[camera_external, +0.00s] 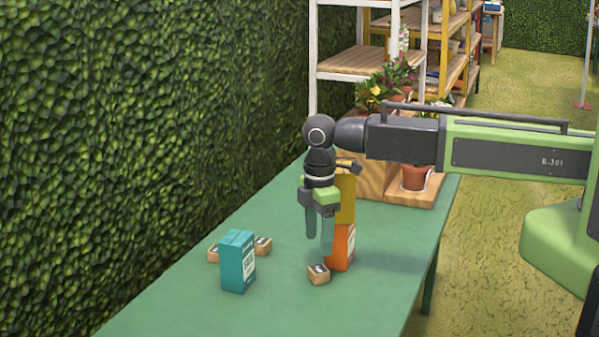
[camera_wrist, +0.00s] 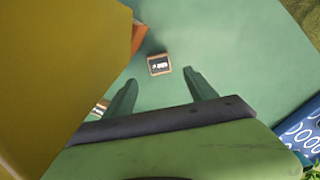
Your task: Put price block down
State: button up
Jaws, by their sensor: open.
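A small wooden price block (camera_external: 318,274) with a dark label lies on the green table, in front of the orange box. It also shows in the wrist view (camera_wrist: 159,65), beyond and between my fingertips. My gripper (camera_external: 320,245) is open, points down and is empty, just above the block. In the wrist view both fingers (camera_wrist: 163,82) stand apart with bare table between them. Two more price blocks, one on the left (camera_external: 214,254) and one on the right (camera_external: 263,245), lie by the teal box. Another block (camera_wrist: 101,108) is partly hidden behind the left finger.
A teal box (camera_external: 238,262) stands left of my gripper. An orange and yellow box (camera_external: 342,248) stands close beside my fingers and fills the left of the wrist view. Potted flowers on a wooden stand (camera_external: 375,178) are behind. The table's front (camera_external: 290,315) is clear.

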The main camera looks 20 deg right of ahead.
aim_at(319, 269)
notch_tip(319, 269, down, 8)
jog(key=b, duration=0.6)
jog(key=shift+d, duration=0.1)
jog(key=shift+r, duration=0.15)
grip_shut()
